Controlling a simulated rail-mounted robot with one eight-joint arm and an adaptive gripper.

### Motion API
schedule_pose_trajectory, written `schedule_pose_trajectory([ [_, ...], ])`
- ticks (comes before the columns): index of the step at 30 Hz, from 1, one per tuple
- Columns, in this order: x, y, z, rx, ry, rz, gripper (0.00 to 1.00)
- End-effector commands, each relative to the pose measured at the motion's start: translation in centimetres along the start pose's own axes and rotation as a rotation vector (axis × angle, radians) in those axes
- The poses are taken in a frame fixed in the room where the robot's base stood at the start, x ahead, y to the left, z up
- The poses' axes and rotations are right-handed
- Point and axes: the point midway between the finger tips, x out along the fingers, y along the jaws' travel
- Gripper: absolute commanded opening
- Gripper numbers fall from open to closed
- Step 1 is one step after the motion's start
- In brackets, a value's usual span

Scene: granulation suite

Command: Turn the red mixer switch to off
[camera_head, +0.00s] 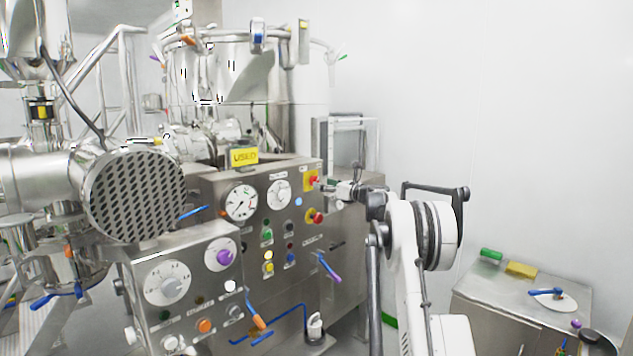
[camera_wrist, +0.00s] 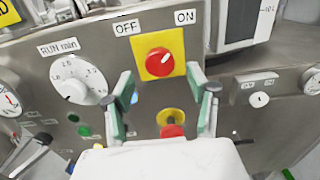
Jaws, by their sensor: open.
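The red mixer switch (camera_wrist: 160,62) is a round knob on a yellow plate (camera_wrist: 178,44) on the steel control panel. Its white mark points up and right, toward the ON label (camera_wrist: 185,17). The OFF label (camera_wrist: 127,28) is at the upper left. In the head view the switch (camera_head: 314,180) sits at the panel's upper right. My gripper (camera_wrist: 164,92) is open and empty, one finger on each side below the knob in the wrist view. In the head view my gripper (camera_head: 332,187) is just right of the switch. I cannot tell if it touches the panel.
A red button on a yellow ring (camera_wrist: 171,123) is below the switch, between my fingers in the picture. A RUN min dial (camera_wrist: 79,79) is to the left and a keyed lock (camera_wrist: 259,99) to the right. A side table (camera_head: 520,290) stands at right.

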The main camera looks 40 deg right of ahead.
Motion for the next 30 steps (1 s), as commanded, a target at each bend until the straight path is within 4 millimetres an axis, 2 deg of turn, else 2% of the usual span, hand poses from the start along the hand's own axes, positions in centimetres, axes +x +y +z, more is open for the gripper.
schedule_pose_trajectory([
  [3, 1.9, 0.1, 0.1, 0.0, 0.0, 0.002, 0.54],
  [9, 3.8, 0.0, 0.1, 0.0, 0.0, 0.0, 0.54],
  [15, 4.6, 0.0, 0.1, 0.0, 0.0, 0.0, 0.54],
  [23, 4.6, 0.0, 0.0, -0.001, 0.0, 0.0, 0.54],
  [30, 4.6, 0.0, 0.0, -0.001, 0.0, 0.0, 0.23],
])
